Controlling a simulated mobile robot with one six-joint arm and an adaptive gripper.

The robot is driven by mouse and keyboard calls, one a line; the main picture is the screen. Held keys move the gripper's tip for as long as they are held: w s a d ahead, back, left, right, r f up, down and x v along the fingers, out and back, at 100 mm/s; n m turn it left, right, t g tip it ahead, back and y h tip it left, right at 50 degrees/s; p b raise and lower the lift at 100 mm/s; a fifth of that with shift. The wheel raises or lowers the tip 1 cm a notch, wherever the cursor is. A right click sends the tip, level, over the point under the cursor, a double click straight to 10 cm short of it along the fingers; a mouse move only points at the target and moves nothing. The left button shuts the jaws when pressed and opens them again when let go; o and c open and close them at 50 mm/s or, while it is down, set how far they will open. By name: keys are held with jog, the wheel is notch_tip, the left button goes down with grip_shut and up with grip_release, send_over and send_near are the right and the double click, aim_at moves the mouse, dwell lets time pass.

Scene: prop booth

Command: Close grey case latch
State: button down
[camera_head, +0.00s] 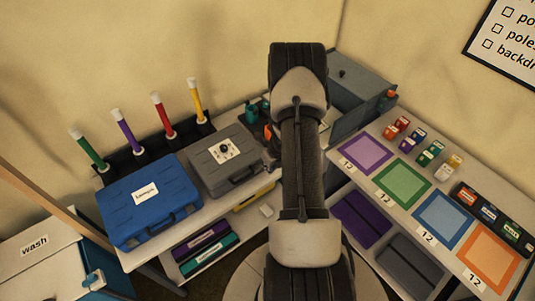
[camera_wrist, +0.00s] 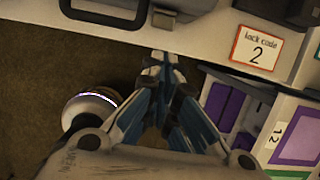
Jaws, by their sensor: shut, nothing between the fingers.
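The grey case (camera_head: 222,160) sits on the left table beside the blue case, its lid down, with a white label and dark dial on top. I cannot tell whether that latch is open or closed. My gripper (camera_wrist: 162,62) is shut and empty, its tips at the table's front edge, just below the latch-like piece in the picture. In the head view my arm hides the gripper.
The blue case (camera_head: 148,205) stands left of the grey one. Colored tubes (camera_head: 163,115) stand behind. A "lock code 2" card (camera_wrist: 257,47) is right of my fingertips. The right table holds colored mats (camera_head: 403,184) and small boxes (camera_head: 430,154). Open floor (camera_wrist: 60,70) lies left of my gripper.

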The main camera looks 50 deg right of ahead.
jog(key=r+p, duration=0.1)
jog(key=r, duration=0.1)
jog(key=w+r+p, duration=0.1)
jog(key=r, duration=0.1)
jog(key=shift+d+r, duration=0.1)
jog(key=shift+r, duration=0.05)
dwell(0.4)
